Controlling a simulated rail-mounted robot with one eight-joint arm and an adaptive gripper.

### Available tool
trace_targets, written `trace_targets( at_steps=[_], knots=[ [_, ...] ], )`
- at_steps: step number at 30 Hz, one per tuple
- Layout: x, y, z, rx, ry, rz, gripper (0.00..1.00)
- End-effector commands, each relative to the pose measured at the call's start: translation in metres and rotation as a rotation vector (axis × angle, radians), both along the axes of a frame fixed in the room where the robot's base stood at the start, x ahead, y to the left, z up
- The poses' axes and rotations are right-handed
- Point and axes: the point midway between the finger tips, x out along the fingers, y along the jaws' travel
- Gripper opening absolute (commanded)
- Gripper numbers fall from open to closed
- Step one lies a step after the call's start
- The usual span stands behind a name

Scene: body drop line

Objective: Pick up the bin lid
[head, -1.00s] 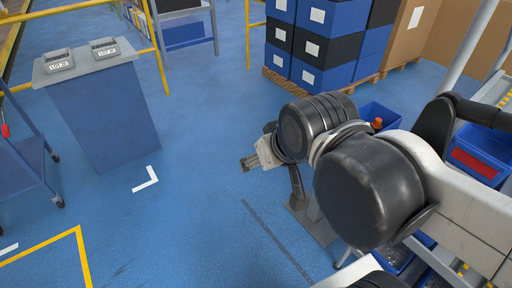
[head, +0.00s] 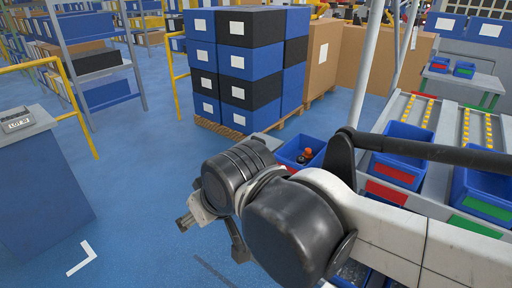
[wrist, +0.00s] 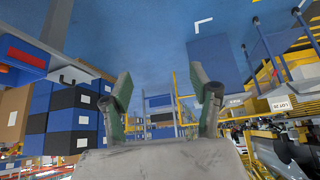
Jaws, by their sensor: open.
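I cannot pick out a bin lid for certain in either view. A grey labelled item (head: 22,122) lies on top of a blue-grey pedestal (head: 45,185) at the left of the head view. A blue bin (head: 290,152) with an orange-topped object (head: 307,154) in it stands just behind my arm, partly hidden by it. My gripper (head: 184,223) hangs over the blue floor in the head view, apart from all of these. In the wrist view its two fingers (wrist: 168,92) are spread with nothing between them.
Stacked blue and black boxes (head: 236,70) stand on a pallet behind my arm. A sloped rack at right holds a blue bin with a red label (head: 398,150) and one with a green label (head: 486,195). A yellow rail (head: 75,95) stands at left. The floor left of my gripper is clear.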

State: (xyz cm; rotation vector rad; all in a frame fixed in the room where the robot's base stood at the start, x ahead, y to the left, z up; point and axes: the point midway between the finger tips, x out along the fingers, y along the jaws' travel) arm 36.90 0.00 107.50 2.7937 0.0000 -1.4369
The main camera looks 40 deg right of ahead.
Motion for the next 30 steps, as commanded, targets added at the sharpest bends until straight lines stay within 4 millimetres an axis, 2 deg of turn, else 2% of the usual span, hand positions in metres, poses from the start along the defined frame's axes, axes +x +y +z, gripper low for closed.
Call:
trace_targets(
  at_steps=[10,18,26,30],
  knots=[
    [0.0,0.0,0.0,0.0,0.0,0.0,0.58],
    [0.0,0.0,0.0,0.0,0.0,0.0,0.92],
    [0.001,0.0,0.001,0.001,0.001,-0.001,0.92],
    [0.013,0.0,0.011,0.01,0.013,-0.014,0.92]
  ],
)
